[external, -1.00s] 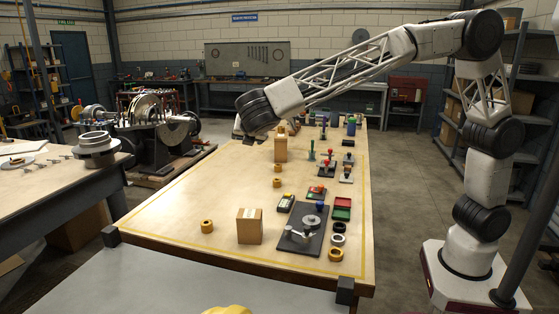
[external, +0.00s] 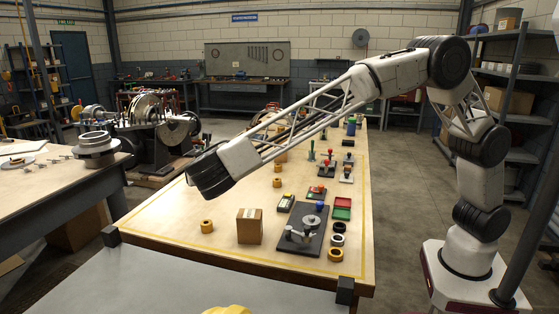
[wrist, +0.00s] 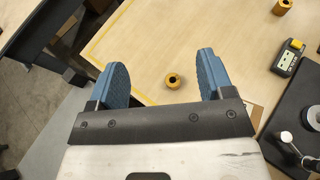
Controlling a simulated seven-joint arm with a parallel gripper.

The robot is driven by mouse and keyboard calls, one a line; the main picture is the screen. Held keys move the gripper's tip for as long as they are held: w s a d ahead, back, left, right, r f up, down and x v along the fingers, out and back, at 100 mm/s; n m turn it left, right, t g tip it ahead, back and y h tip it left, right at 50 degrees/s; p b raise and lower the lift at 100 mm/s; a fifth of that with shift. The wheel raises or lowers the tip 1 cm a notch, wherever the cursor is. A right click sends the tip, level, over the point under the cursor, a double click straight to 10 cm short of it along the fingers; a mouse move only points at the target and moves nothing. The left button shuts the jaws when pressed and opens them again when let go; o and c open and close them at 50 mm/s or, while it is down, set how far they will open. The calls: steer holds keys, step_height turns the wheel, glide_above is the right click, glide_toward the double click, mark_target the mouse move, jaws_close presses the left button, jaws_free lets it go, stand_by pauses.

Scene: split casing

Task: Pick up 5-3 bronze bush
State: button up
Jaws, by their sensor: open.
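Several similar bronze bushes are in view, and I cannot read any marking that tells 5-3 apart. My gripper (wrist: 162,60) is open and empty, above the table and apart from the bush. In the external view the fingers are hidden behind my wrist. A second bush (wrist: 282,7) shows at the top edge of the wrist view; more bushes (external: 277,183) stand farther back.
The cardboard box (external: 249,226) stands right of the nearest bush. A dark plate with metal parts (external: 291,245), a small coloured-top device (external: 285,202) and rings (external: 335,255) are farther right. The table (external: 165,222) is clear left of the bush.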

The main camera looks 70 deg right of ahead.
glide_toward(206, 222)
steer(key=shift+w+d+f, duration=0.15)
steer(key=shift+w+d, duration=0.25)
steer(key=shift+w, duration=0.1)
steer(key=shift+x, duration=1.3)
steer(key=shift+d, duration=0.1)
steer(key=shift+x, duration=2.55)
steer(key=shift+f, duration=0.2)
steer(key=shift+c, duration=0.2)
steer(key=c, duration=1.2)
